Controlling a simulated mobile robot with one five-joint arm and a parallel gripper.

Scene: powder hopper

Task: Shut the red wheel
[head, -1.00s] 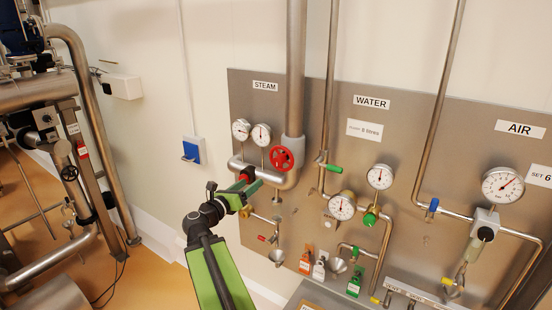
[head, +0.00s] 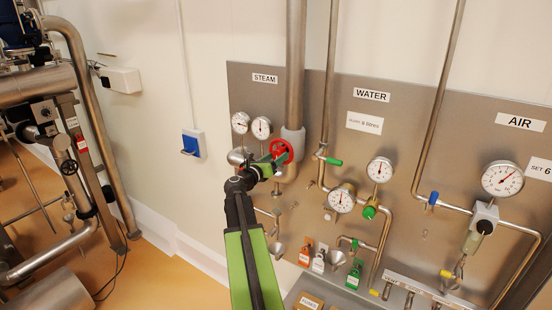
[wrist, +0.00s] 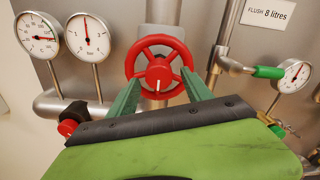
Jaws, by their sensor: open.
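The red wheel (head: 281,151) is a spoked handwheel on the steam pipe, under the STEAM label. In the wrist view the red wheel (wrist: 159,69) shows whole, with a red hub and a white mark on it. My gripper (head: 274,156) is at the wheel's lower left in the head view. In the wrist view my gripper's two green fingers (wrist: 160,92) are apart, one on each side of the lower part of the wheel. Nothing is held between them. I cannot tell whether the fingertips touch the rim.
Two steam gauges (wrist: 68,36) stand left of the wheel. A red knob (wrist: 67,127) shows at lower left of my gripper. A green-handled water valve (wrist: 268,72) and a gauge (wrist: 294,75) are to the right.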

